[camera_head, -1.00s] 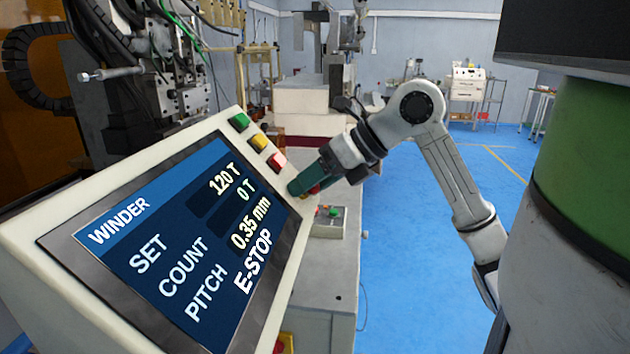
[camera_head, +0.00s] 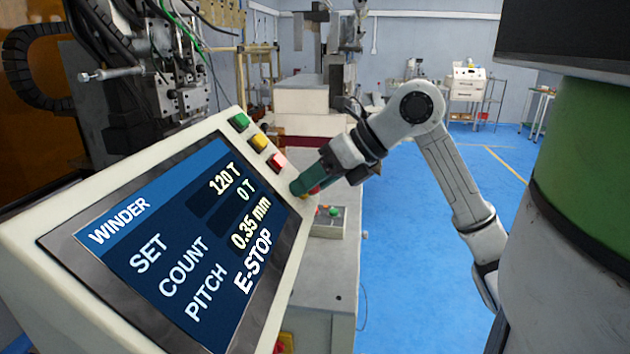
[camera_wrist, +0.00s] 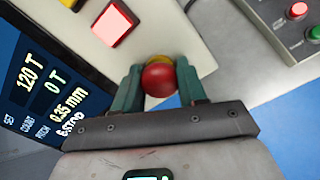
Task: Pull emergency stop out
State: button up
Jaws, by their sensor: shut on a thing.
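The emergency stop (camera_wrist: 158,80) is a red round knob with a yellow base behind it, on the cream panel at the lower right end of the button column. In the wrist view my gripper (camera_wrist: 160,88) has its two green fingers on either side of the red knob, shut on it. In the head view my gripper (camera_head: 302,188) reaches the panel's right edge, and its green fingers hide most of the knob. The winder screen (camera_head: 185,245) reads "E-STOP", with SET 120 T, COUNT 0 T and PITCH 0.35 mm.
Green (camera_head: 239,122), yellow (camera_head: 259,142) and red (camera_head: 277,162) square buttons line the panel above the knob. A small grey control box (camera_head: 328,220) with red and green buttons sits just right of the panel. Blue floor (camera_head: 410,280) is clear at the right.

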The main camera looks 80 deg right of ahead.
jog(key=shift+s+r, duration=0.1)
jog(key=shift+s, duration=0.05)
dwell(0.4)
jog(key=shift+s+r, duration=0.1)
jog(key=o, duration=1.8)
jog(key=shift+s, duration=0.1)
jog(key=shift+v, duration=3.5)
jog(key=shift+d, duration=0.1)
